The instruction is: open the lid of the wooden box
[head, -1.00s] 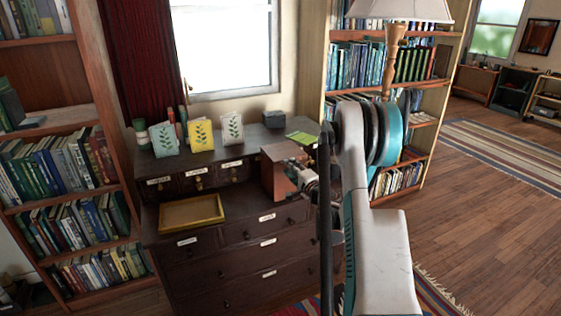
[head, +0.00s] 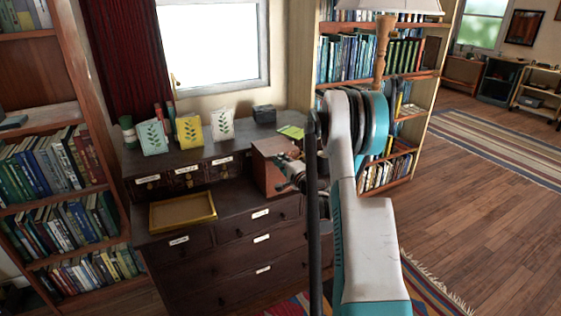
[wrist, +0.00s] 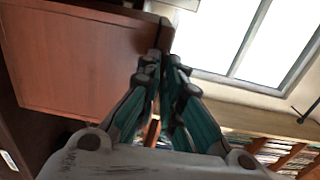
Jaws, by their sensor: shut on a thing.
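The wooden box (head: 264,174) is a small reddish-brown box on the right part of the dark dresser's lower top. My gripper (head: 285,170) is at its right side, partly covering it. In the wrist view a flat reddish-brown panel of the box (wrist: 85,70) fills the upper left. There my gripper (wrist: 163,50) is closed on the dark edge at the panel's right end, which looks like the lid's edge. The gap between lid and body cannot be made out. My arm hides the box's right side in the head view.
The dresser (head: 190,265) also bears a yellow-rimmed tray (head: 183,226) left of the box. Several leaf-patterned cards (head: 189,130), a dark small box (head: 264,114) and a green flat item (head: 291,132) stand or lie behind. A lamp (head: 383,45) stands behind my arm.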

